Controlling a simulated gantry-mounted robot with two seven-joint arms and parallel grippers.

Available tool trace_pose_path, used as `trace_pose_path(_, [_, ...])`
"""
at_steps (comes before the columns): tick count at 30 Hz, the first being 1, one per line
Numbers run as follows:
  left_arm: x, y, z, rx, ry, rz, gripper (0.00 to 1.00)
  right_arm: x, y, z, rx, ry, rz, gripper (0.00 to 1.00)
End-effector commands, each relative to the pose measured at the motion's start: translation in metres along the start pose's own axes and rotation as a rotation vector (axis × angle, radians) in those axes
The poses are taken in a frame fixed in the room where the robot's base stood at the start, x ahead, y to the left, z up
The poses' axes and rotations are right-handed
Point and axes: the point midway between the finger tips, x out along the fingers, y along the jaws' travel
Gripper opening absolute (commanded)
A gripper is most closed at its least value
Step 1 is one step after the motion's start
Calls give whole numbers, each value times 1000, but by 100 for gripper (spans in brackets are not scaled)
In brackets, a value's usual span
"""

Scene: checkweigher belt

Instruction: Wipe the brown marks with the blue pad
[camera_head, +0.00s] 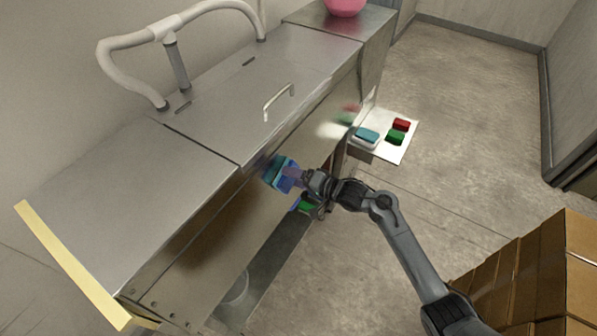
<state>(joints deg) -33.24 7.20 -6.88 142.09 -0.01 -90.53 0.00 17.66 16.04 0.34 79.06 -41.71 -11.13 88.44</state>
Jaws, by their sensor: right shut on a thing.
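My right gripper (287,175) is shut on the blue pad (273,167). The pad is held at the upper part of the steel machine's front panel (215,225), just below the top edge. It looks close to or against the panel; exact contact cannot be told. No distinct brown marks can be made out; the panel has only dull brownish shading, and the area behind the pad and gripper is hidden. My left gripper is not in view.
A white shelf (391,152) at the machine's right end holds a teal-and-white block (367,135), a green block (395,137) and a red block (401,124). A handle (278,98) rises from the steel top. Cardboard boxes (540,270) stand lower right. Open floor lies between.

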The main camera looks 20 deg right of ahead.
Motion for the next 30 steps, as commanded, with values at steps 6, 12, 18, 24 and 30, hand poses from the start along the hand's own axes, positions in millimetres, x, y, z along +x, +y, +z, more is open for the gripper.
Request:
trace_pose_path(6, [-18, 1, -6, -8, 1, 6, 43, 0, -9, 18, 2, -5, -2, 43])
trace_pose_path(12, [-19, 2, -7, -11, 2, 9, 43, 1, -9, 25, -1, -5, -3, 43])
trace_pose_path(18, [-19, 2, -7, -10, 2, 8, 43, 1, -12, 36, 1, -6, -4, 43])
trace_pose_path(24, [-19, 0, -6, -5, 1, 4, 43, 0, -17, 51, 0, -7, -3, 43])
trace_pose_path(30, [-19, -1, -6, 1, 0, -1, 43, -1, -19, 56, 0, -5, -3, 43])
